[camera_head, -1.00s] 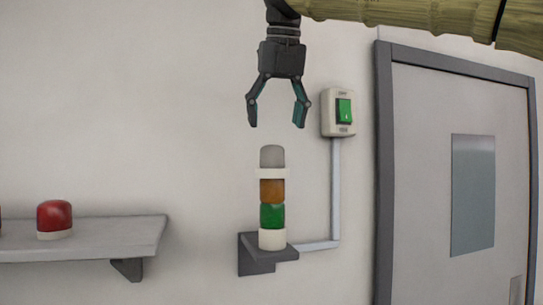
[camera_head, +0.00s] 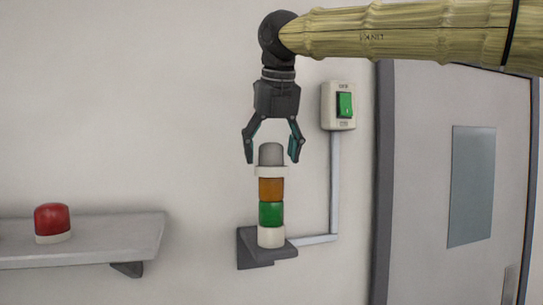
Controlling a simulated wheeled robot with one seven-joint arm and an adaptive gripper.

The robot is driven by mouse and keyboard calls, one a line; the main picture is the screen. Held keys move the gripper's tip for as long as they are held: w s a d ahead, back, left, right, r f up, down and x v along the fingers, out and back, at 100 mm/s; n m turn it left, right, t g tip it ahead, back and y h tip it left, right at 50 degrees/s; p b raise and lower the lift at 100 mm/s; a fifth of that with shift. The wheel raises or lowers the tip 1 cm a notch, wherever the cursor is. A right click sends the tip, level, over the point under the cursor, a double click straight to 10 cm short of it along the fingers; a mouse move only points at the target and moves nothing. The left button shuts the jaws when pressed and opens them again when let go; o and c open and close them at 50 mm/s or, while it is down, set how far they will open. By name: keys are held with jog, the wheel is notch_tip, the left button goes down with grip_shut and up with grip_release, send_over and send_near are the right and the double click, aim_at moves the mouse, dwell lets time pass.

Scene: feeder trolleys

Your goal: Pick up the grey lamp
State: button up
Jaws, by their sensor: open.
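The grey lamp (camera_head: 271,154) is the top piece of an upright stack, with a pale collar (camera_head: 271,172) at its lower edge. Below it are an orange lamp (camera_head: 271,189), a green lamp (camera_head: 271,213) and a white base (camera_head: 271,237). My gripper (camera_head: 271,158) points down and is open, with one finger on each side of the grey lamp. A gap shows between each finger and the lamp. I cannot tell the gripper's exact depth relative to the lamp.
The stack stands on a small dark wall bracket (camera_head: 256,258). A switch box (camera_head: 338,107) with a green rocker is on the wall to the right, above a conduit (camera_head: 335,185). A red lamp (camera_head: 52,220) sits on a shelf (camera_head: 110,240) at left. A grey door (camera_head: 425,180) is at right.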

jog(key=shift+s, duration=0.15)
jog(key=shift+c, duration=0.2)
jog(key=c, duration=0.3)
jog(key=shift+w, duration=0.25)
jog(key=c, duration=0.7)
jog(key=shift+s, duration=0.1)
jog(key=shift+c, duration=0.4)
jog(key=shift+r, duration=0.15)
